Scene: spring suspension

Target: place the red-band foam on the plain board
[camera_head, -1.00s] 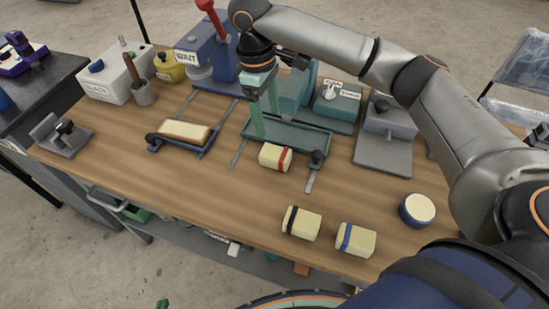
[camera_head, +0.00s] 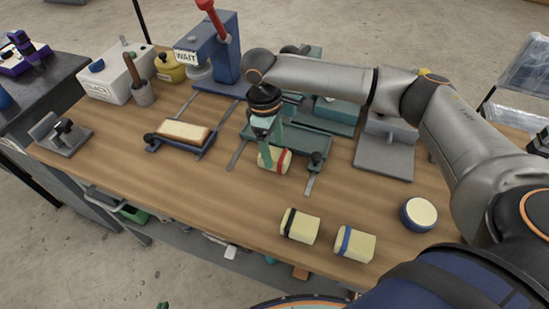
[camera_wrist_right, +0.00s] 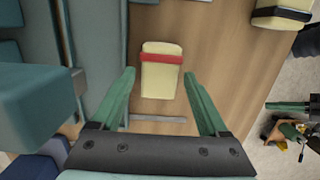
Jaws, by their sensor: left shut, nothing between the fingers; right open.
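The red-band foam (camera_head: 267,158), a cream block with a red strip, lies on the table at the front edge of the teal carriage. My right gripper (camera_head: 268,160) is open above it, its green fingers overlapping it in the head view. In the right wrist view the foam (camera_wrist_right: 160,80) shows between the open fingertips (camera_wrist_right: 160,73), with a gap on each side. A pale board with a brown edge (camera_head: 184,132) lies flat on the blue carriage at left; I take it for the plain board. Only a green tip of my left gripper (camera_head: 162,304) shows at the bottom edge.
A black-band foam (camera_head: 301,226) and a blue-band foam (camera_head: 356,244) lie at the front right, near a round blue tin (camera_head: 419,214). The blue press with the WAIT sign (camera_head: 187,57) stands behind the blue carriage.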

